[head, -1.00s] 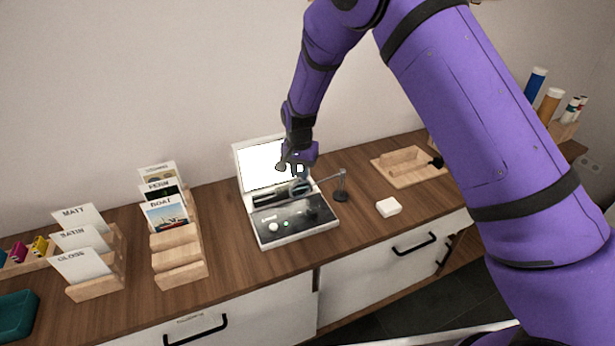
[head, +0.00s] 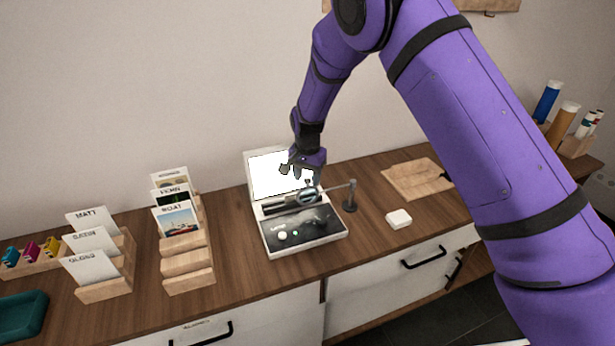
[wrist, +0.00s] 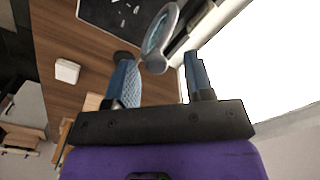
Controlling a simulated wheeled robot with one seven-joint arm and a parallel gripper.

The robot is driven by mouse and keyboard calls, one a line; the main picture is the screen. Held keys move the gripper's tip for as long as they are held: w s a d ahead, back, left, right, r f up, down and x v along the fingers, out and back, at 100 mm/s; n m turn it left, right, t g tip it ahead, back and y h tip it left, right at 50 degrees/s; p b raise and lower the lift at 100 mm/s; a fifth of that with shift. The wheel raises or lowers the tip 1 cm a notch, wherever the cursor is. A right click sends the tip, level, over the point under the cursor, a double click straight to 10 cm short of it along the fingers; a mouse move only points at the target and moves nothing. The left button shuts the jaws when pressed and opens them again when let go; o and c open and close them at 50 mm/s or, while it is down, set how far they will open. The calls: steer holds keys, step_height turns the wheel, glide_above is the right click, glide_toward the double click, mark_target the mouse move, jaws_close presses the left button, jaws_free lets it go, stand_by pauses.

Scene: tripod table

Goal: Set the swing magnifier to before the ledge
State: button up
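The swing magnifier is a round lens (head: 308,195) on a thin arm from a dark post (head: 350,203), to the right of a light box with a lit screen (head: 280,173). The lens hangs over the back part of the box's dark panel (head: 303,226), near a dark strip below the screen that may be the ledge. My gripper (head: 298,168) is above the lens, in front of the screen. In the wrist view my gripper (wrist: 160,78) is open. The lens rim (wrist: 161,30) and its grey end piece (wrist: 155,63) show between and just beyond the fingertips; contact cannot be told.
A white block (head: 398,218) lies right of the post, and a wooden board (head: 417,178) lies behind it. Card racks (head: 187,265) and a teal tray (head: 22,315) stand on the left. The wooden top in front of the board is mostly clear.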

step_height(320, 180, up, 11)
stand_by(0.8)
steer(key=shift+f, duration=0.1)
steer(key=s+d+r+n+t+y, duration=0.1)
steer(key=s+d+r, duration=0.65)
steer(key=r, duration=0.35)
steer(key=s+d+r+n+t, duration=0.1)
steer(key=s+d+r, duration=0.6)
steer(key=d+r, duration=0.3)
steer(key=s+d+r+n+t, duration=0.1)
steer(key=s+d, duration=0.2)
steer(key=s, duration=0.5)
steer(key=s+d+r+n+t, duration=0.1)
steer(key=s+d, duration=0.2)
steer(key=s, duration=0.6)
steer(key=s+d+r+n+t+h, duration=0.1)
steer(key=s+d, duration=0.2)
steer(key=s, duration=0.5)
steer(key=shift+s+r+n, duration=0.2)
steer(key=shift+r+n, duration=0.1)
steer(key=shift+r, duration=0.1)
